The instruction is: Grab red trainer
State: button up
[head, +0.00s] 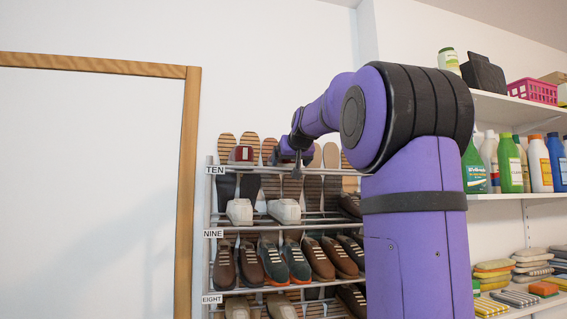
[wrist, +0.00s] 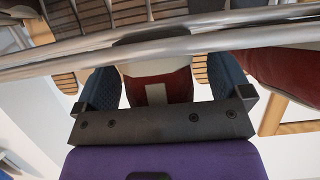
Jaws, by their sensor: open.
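A red trainer (head: 241,154) sits on the top shelf, marked TEN, in the head view. It also shows at the right edge of the wrist view (wrist: 291,75). Another red trainer (wrist: 165,86) with a pale sole and a pale heel strip lies between my gripper's fingers in the wrist view. My gripper (wrist: 163,74) is open, with one dark blue finger on each side of this trainer. Whether the fingers touch it cannot be told. In the head view my gripper (head: 292,153) is at the top shelf and mostly hides this second trainer.
The shoe rack has metal rails (head: 325,170) and holds several brown and pale shoes on lower tiers. A rail (wrist: 200,42) crosses the wrist view beyond the fingers. Shelves with bottles (head: 510,165) stand at the right. A wooden door frame (head: 187,190) is at the left.

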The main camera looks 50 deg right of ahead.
jog(key=c, duration=1.1)
jog(key=shift+c, duration=0.3)
jog(key=shift+r, duration=0.15)
